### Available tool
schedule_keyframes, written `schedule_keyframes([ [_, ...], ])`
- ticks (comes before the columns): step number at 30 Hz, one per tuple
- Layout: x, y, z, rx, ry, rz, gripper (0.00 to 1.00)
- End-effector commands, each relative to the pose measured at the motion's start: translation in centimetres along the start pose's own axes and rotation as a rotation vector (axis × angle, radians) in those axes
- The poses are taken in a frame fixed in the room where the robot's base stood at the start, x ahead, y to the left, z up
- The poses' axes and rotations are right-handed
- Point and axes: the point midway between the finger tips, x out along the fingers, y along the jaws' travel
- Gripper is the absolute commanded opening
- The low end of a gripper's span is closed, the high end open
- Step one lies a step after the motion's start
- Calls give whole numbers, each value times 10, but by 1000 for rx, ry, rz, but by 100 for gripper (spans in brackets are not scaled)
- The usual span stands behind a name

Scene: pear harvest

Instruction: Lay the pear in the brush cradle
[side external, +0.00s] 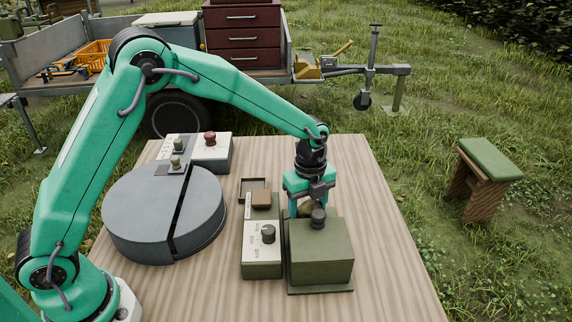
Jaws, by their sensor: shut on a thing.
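My gripper (308,199) points down behind the olive-green box, near the middle of the table. It is shut on a small olive-yellow thing, seemingly the pear (304,209), which shows only in part between the fingers. The box and its dark knob hide the fingertips and the space below them. I cannot tell whether the pear touches anything underneath. I cannot make out the brush cradle for certain; it may be hidden behind the box.
The olive-green box (321,262) stands right in front of my gripper. Left of it are a panel box (262,262) with a knob and a brown block (261,199). A slotted grey disc (150,215) fills the left. The wooden table (385,250) is clear at right.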

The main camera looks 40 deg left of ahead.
Motion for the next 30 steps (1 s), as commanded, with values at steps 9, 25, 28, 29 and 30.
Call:
schedule_keyframes([
  [9,22,0,0,0,0,0,36],
  [25,24,0,0,0,0,0,82],
  [28,24,0,0,0,0,0,82],
  [29,24,0,0,0,0,0,82],
  [30,24,0,0,0,0,0,82],
])
